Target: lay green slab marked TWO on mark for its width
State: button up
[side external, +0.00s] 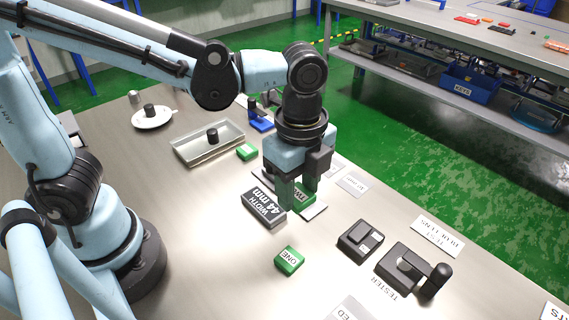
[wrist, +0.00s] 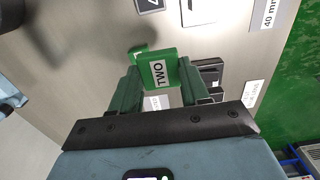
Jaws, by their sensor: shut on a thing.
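The green slab marked TWO (wrist: 158,72) is held between the two green fingers of my gripper (wrist: 157,82), its label facing the wrist camera. In the side external view my gripper (side external: 297,197) points down beside the dark readout block (side external: 264,206), which reads WIDTH 44 mm. The slab (side external: 303,197) shows partly there, behind a finger. It is low over a pale plate (side external: 315,211); I cannot tell whether it touches. A mark labelled 40 mm (wrist: 268,14) lies to the right in the wrist view. Other width marks are hidden or unreadable.
A green slab marked ONE (side external: 289,260) lies in front, and another green slab (side external: 247,152) lies behind, near a metal tray (side external: 208,146). A dark tester (side external: 408,268) and a small dark device (side external: 361,238) stand at the right. The table between ONE and the readout is clear.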

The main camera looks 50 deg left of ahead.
jog(key=shift+s+d+r, duration=0.2)
jog(key=shift+d+r, duration=0.05)
jog(key=shift+w+r, duration=0.15)
jog(key=shift+w, duration=0.1)
jog(key=w+a, duration=0.8)
jog(key=w, duration=0.6)
jog(key=w+a+f, duration=0.1)
jog(key=a+f, duration=0.1)
jog(key=a, duration=0.1)
jog(key=w+a+f, duration=0.2)
jog(key=a, duration=0.2)
jog(key=w+a+f, duration=0.2)
jog(key=a+f, duration=0.1)
jog(key=shift+w+a, duration=0.2)
jog(key=shift+a, duration=0.1)
jog(key=shift+w+a+f, duration=0.1)
jog(key=shift+a+f, duration=0.15)
jog(key=shift+f, duration=1.95)
jog(key=shift+f, duration=0.1)
